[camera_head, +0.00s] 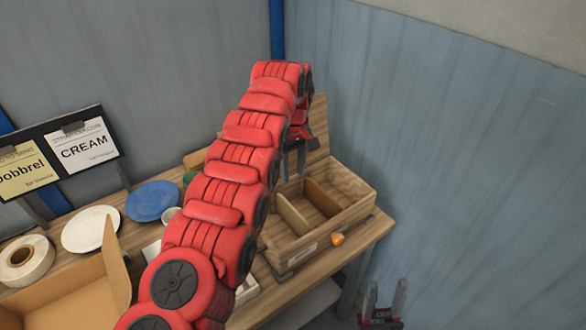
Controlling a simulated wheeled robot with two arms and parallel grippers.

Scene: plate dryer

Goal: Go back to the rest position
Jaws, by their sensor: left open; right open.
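My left arm is a red segmented arm that crosses the view from the bottom and reaches over the table. My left gripper (297,160) is open at the far end, pointing down over the back left part of a wooden compartment box (356,207). The arm hides part of that box, and I see nothing held in the jaws. My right gripper (385,298) is open and empty at the bottom right, fingers up, beyond the table's right edge. A blue plate (153,200) and a white plate (90,229) lie on the table left of the arm.
The wooden table (372,234) ends close to the box's right side. A small orange object (338,239) is at the box's front. An open cardboard box (75,303), a tape roll (24,261) and a sign board (62,152) are at left. A blue-grey wall (470,150) stands behind.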

